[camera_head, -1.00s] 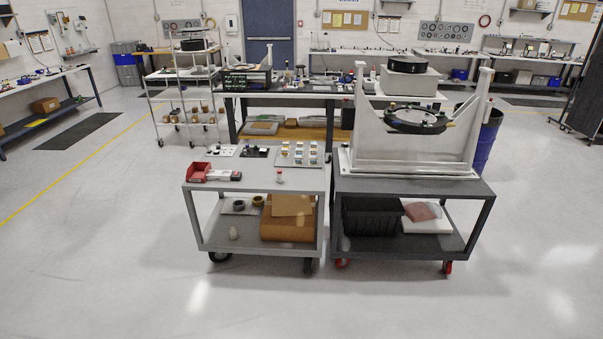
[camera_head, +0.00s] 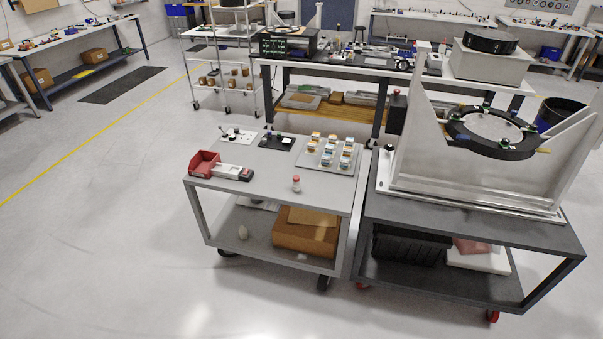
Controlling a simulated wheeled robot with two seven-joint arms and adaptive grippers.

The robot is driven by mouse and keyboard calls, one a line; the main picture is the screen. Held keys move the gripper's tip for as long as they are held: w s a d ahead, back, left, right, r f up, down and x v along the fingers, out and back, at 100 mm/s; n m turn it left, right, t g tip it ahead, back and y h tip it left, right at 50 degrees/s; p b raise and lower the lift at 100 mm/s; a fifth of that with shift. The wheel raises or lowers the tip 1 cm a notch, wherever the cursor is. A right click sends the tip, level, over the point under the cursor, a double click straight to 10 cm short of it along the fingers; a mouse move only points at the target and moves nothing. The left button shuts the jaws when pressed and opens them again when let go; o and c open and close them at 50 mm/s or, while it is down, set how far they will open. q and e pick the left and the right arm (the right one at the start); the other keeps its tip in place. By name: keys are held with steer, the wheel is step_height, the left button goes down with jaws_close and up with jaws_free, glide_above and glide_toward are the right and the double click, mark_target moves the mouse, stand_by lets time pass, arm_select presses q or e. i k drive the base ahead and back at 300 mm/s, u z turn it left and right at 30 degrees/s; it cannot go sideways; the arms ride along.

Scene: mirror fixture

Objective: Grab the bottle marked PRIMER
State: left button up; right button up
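A small white bottle with a red cap (camera_head: 296,184) stands upright near the front edge of the left grey cart (camera_head: 262,187). Several small bottles or jars with white and yellow-orange tops (camera_head: 330,149) stand in rows on a grey tray (camera_head: 312,162) at the back right of that cart. Their labels are too small to read, so I cannot tell which is marked PRIMER. Neither gripper shows in the head view.
A red bin (camera_head: 204,163) and a white-and-dark device (camera_head: 233,172) sit at the cart's left. A dark cart (camera_head: 480,228) with a mirror fixture (camera_head: 490,132) stands close on the right. Floor in front and left is clear.

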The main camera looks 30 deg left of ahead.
mark_target(296, 186)
steer(key=u, duration=0.55)
steer(key=i, duration=1.05)
steer(key=u, duration=0.9)
